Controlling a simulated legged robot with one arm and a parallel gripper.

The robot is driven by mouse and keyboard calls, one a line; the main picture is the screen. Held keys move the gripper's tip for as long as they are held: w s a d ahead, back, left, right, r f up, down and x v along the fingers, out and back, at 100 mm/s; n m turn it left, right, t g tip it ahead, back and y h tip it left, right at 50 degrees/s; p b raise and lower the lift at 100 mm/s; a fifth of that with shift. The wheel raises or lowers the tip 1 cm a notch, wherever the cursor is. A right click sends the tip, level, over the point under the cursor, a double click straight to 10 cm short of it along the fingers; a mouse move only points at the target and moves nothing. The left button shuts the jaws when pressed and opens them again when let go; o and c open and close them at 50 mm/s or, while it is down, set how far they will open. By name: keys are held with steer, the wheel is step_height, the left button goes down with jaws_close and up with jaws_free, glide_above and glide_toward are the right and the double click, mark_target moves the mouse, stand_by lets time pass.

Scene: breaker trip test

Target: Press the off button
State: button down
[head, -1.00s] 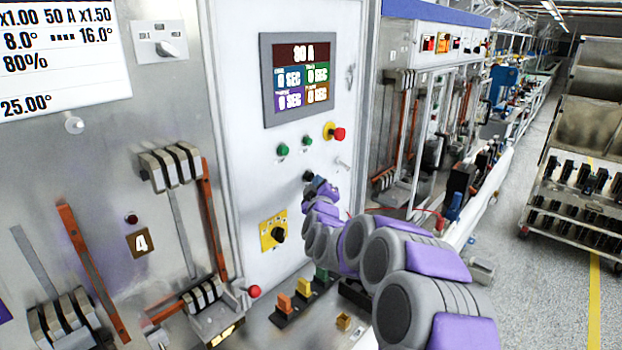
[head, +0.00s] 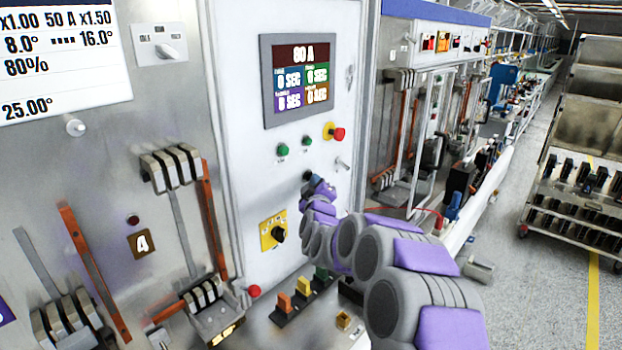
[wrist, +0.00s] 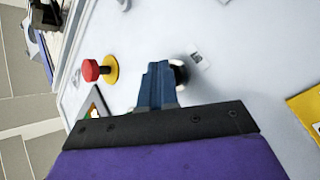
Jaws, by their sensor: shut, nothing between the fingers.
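The white control panel (head: 293,216) carries a dark round button (head: 308,176), partly covered by my gripper. My gripper (head: 319,185) is shut and empty, with its tip at that button; I cannot tell whether it touches or presses it. In the wrist view the blue fingers (wrist: 157,84) point at the same dark button (wrist: 180,73), which shows just right of their tip. No readable label tells me which button is the off button. A red mushroom button (head: 339,134) on a yellow collar sits higher right, and also shows left in the wrist view (wrist: 91,70).
Two green buttons (head: 283,150) (head: 307,141) sit above my gripper, below a display (head: 298,80). A yellow plate with a black knob (head: 278,234) is lower left. Orange, yellow and green terminals (head: 303,287) stand on the bench below. The floor at right is open beside a cart (head: 580,150).

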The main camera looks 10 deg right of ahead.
steer(key=shift+s+d, duration=0.55)
steer(key=shift+s, duration=0.2)
steer(key=s+d+b, duration=0.1)
steer(key=s, duration=0.1)
steer(key=s+d, duration=0.2)
steer(key=shift+b, duration=0.4)
stand_by(0.6)
